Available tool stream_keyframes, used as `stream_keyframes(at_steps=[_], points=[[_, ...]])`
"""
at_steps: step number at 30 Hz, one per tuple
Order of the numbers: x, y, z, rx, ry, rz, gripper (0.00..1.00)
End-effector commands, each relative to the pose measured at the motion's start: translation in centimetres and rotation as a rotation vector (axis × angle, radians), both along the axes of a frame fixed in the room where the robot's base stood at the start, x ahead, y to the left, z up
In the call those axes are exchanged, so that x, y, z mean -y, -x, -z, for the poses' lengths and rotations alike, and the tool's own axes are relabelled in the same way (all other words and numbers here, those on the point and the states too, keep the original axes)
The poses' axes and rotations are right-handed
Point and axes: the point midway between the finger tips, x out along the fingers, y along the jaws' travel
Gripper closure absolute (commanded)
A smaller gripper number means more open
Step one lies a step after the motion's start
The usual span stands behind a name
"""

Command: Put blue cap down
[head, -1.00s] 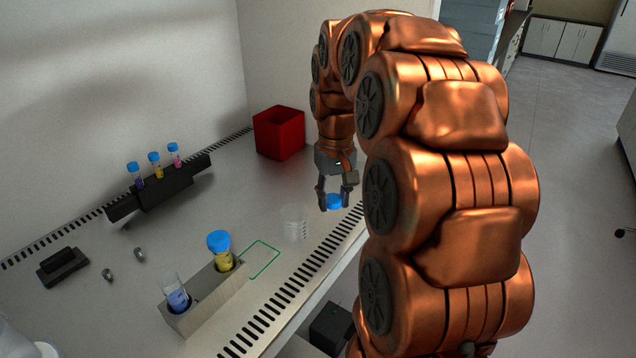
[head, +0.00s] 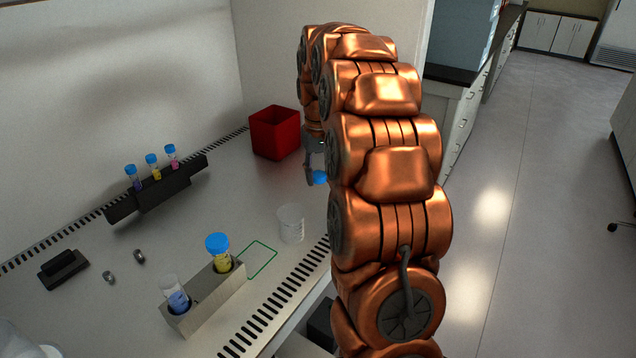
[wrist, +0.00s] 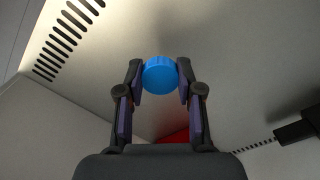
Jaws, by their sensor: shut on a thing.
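My gripper (wrist: 160,82) is shut on the blue cap (wrist: 160,74), with one finger on each side of it in the wrist view. In the head view the blue cap (head: 320,177) hangs at the fingertips of my gripper (head: 315,176), which is partly hidden behind my arm. The cap appears to be held above the bench surface (head: 215,215), though the exact height is hard to tell. An open tube with blue liquid (head: 177,298) stands uncapped in the front rack (head: 208,298).
A blue-capped yellow tube (head: 219,254) shares the front rack. A green outline (head: 262,262) and a clear beaker (head: 291,224) are right of it. A red bin (head: 275,133) stands at the back. A black rack (head: 160,190) holds three capped tubes. The mid-bench is clear.

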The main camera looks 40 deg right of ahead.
Motion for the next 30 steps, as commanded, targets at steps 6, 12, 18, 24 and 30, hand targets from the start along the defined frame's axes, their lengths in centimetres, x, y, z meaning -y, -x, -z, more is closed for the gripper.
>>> stream_keyframes(at_steps=[6,12,18,24,30], points=[[0.3,-0.6,0.0,0.0,0.0,0.0,1.0],[0.2,-0.4,1.6,-0.007,-0.002,0.0,1.0],[0.3,-0.5,3.3,-0.002,-0.001,0.0,1.0],[0.3,-0.5,3.6,0.0,0.0,0.0,1.0],[0.3,-0.5,3.9,-0.001,0.0,0.0,1.0]])
